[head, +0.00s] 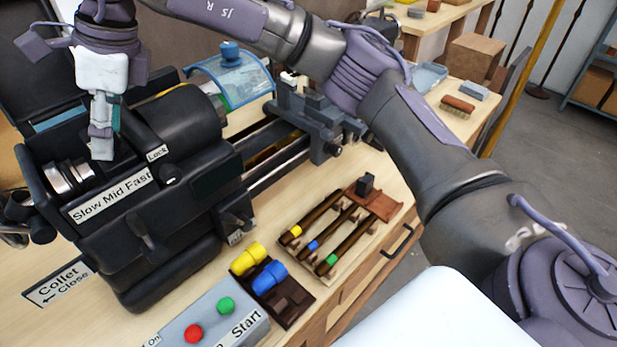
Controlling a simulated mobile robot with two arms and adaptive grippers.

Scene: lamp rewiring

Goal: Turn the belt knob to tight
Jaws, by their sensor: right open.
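A black lathe headstock (185,120) stands on the wooden bench, with silver stepped pulleys (68,178) in its open top at left. A "Slow Mid Fast" label (110,195) runs along its front edge. A small round black knob (172,173) sits just below a "Lock" label; I cannot tell whether it is the belt knob, and no tight marking is readable. My right gripper (103,145) reaches in from above and points down over the headstock top, just right of the pulleys. It is open, and its fingers hide what lies beneath. My left gripper is not in view.
A clear guard (232,80) and lathe bed (280,150) lie right of the headstock. In front are a control box (215,318) with red and green buttons, a dark block holding yellow and blue pieces (270,278), and a tool rack (335,235).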

